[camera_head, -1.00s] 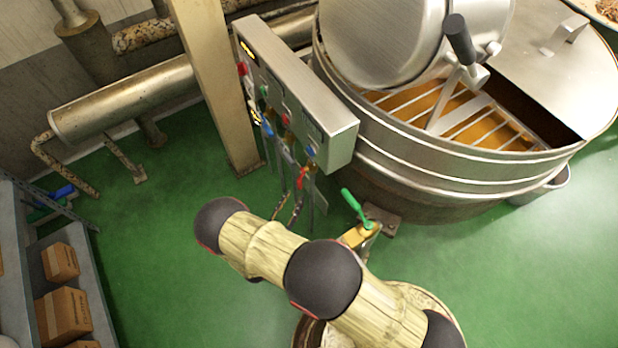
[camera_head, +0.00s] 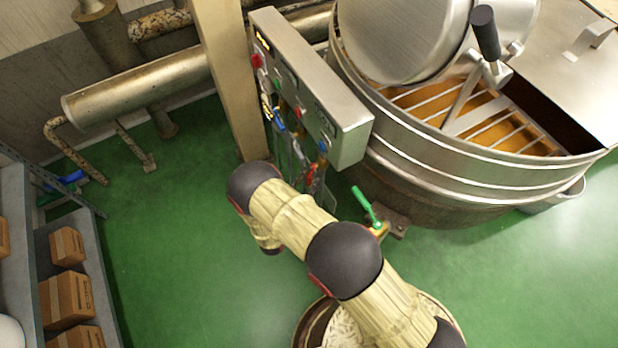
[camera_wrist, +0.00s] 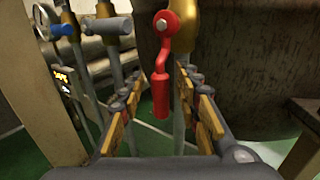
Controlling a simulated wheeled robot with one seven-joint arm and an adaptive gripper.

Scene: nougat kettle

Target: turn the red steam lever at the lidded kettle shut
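The red steam lever (camera_wrist: 161,92) hangs down from a brass valve (camera_wrist: 186,28) in the wrist view. Its red handle lies between the fingers of my gripper (camera_wrist: 158,80), which is open. A gap shows on both sides of the handle, and I see no contact. In the head view, a small red part (camera_head: 312,180) that looks like this lever shows below the control box, partly hidden by my arm. My gripper is not clearly seen there. The big steel kettle (camera_head: 450,185) stands to the right with its lid (camera_head: 400,35) raised.
A blue-handled valve (camera_wrist: 62,30) and a grey-blue one (camera_wrist: 110,27) are left of the lever. The control box (camera_head: 315,90) hangs above, beside a beige post (camera_head: 228,80). A green lever (camera_head: 364,204) stands to the right. Green floor is clear at left.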

